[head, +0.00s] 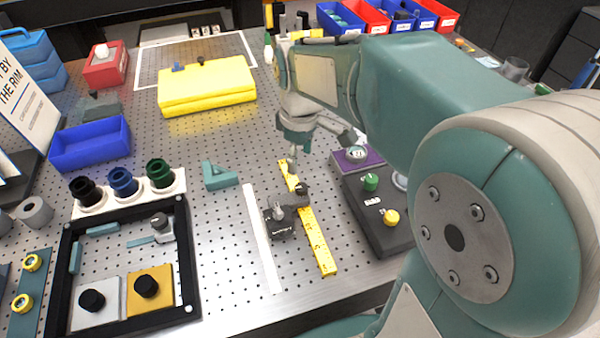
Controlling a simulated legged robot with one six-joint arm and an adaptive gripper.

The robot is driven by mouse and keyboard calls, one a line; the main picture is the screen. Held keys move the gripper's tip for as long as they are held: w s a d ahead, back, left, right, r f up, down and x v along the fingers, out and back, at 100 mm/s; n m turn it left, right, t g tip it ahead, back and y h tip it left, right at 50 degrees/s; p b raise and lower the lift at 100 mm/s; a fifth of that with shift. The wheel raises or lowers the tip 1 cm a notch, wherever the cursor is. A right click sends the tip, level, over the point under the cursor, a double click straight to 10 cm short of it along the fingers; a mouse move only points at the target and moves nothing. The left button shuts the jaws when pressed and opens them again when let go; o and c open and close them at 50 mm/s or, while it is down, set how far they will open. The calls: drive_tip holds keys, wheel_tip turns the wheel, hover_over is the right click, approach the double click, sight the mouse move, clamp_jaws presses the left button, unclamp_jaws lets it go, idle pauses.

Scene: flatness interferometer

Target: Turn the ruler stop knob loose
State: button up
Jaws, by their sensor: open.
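A yellow ruler (318,245) lies on the perforated metal table, running from the middle toward the front edge. A dark stop block (281,226) with a grey arm sits against its left side, partly across it. A small black knob (302,187) stands at the ruler, just beyond the grey arm; a second small dark knob (277,211) shows on the block. My gripper (318,148) is open and empty, its fingers spread, above and beyond the black knob and apart from it. I cannot tell the exact height gap.
A white strip (262,240) lies left of the stop block. A dark control box (378,225) with green and yellow knobs stands close on the right. A black frame (188,262) and a teal angle piece (220,176) lie left. Bare table separates frame and strip.

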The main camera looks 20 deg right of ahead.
drive_tip(key=shift+r, duration=1.65)
drive_tip(key=s+m+t, duration=0.5)
drive_tip(key=s+m, duration=0.3)
drive_tip(key=s, duration=0.6)
drive_tip(key=shift+s+m+t, duration=0.2)
drive_tip(key=shift+m+t, duration=0.1)
